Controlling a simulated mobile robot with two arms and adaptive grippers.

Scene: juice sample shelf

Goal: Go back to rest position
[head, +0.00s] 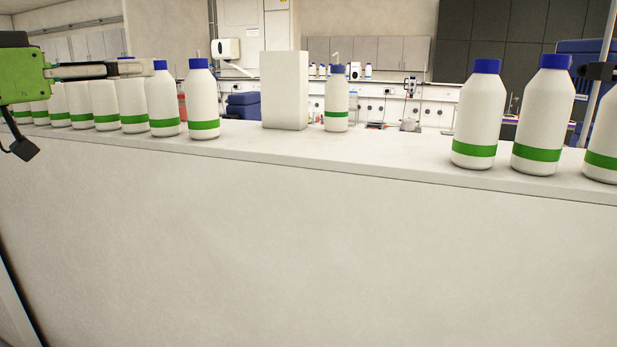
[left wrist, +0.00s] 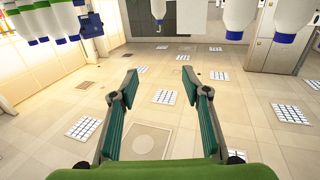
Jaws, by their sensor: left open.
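My left gripper (head: 128,68) reaches in from the left edge in the head view, at about the height of the bottle caps. It appears in front of the row of white bottles with green bands and blue caps; contact cannot be judged. In the left wrist view the left gripper (left wrist: 163,84) has its two fingers spread wide, with nothing between them. That view looks upside down, with bottles (left wrist: 240,14) hanging cap-down along the top. My right gripper cannot be made out in the head view.
A long white counter (head: 235,146) carries bottles on the left (head: 203,100), a white block (head: 285,90), a lone bottle (head: 337,102) and bottles on the right (head: 479,115). Clear counter lies between the lone bottle and the right group. A dark clamp-like part (head: 597,72) shows at the right edge.

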